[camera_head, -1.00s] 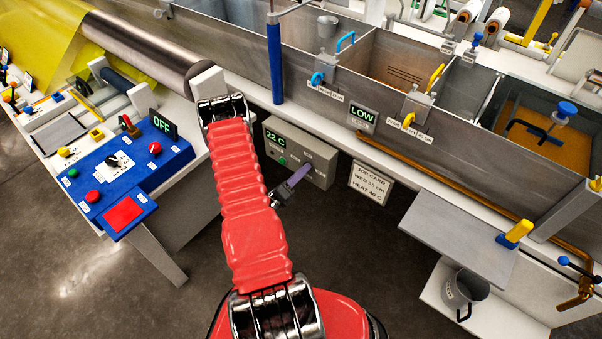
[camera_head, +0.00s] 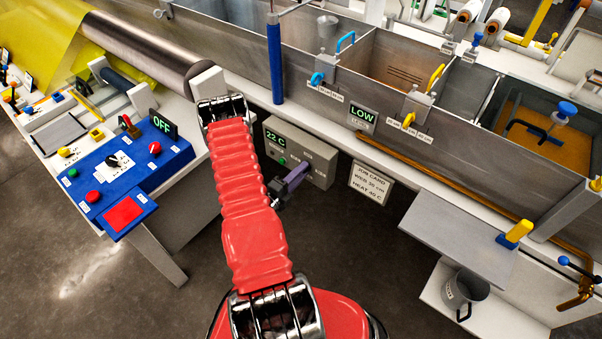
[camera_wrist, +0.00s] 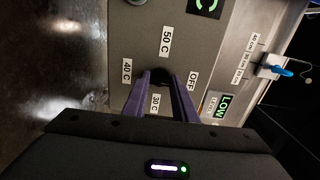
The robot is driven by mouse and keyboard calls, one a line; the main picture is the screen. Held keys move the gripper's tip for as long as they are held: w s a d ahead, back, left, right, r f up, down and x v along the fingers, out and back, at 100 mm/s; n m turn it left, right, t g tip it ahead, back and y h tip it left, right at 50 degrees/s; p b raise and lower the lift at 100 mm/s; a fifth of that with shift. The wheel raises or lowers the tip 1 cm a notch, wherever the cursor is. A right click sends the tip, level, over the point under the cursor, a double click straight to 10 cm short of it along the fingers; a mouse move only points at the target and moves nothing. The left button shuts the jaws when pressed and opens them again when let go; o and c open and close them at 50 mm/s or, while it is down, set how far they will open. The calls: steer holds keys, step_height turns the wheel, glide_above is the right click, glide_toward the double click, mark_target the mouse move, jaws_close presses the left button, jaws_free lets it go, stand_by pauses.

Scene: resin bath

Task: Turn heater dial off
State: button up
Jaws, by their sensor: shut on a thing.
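The heater box (camera_head: 318,171) is a grey panel under the bath with a green display reading 22 C. In the wrist view its face (camera_wrist: 120,40) carries the labels 40 C, 50 C, 30 C and OFF (camera_wrist: 193,80) around the dial (camera_wrist: 160,74). My gripper (camera_wrist: 161,82) has its purple fingers at the dial and is shut on it. The fingers hide most of the dial, so I cannot tell where its pointer stands. In the head view my gripper (camera_head: 300,174) reaches the front of the box.
A job card (camera_head: 369,182) hangs right of the heater box. A LOW display (camera_head: 362,117) sits on the bath wall above. A blue control panel (camera_head: 125,165) stands at left, and a grey shelf (camera_head: 460,235) juts out at right. The floor between is clear.

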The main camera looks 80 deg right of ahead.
steer(key=shift+w+f, duration=0.15)
steer(key=shift+f, duration=0.05)
steer(key=o, duration=1)
steer(key=shift+r, duration=0.1)
steer(key=shift+o, duration=0.2)
steer(key=v, duration=1.3)
steer(key=shift+w+a, duration=0.15)
steer(key=shift+a, duration=0.2)
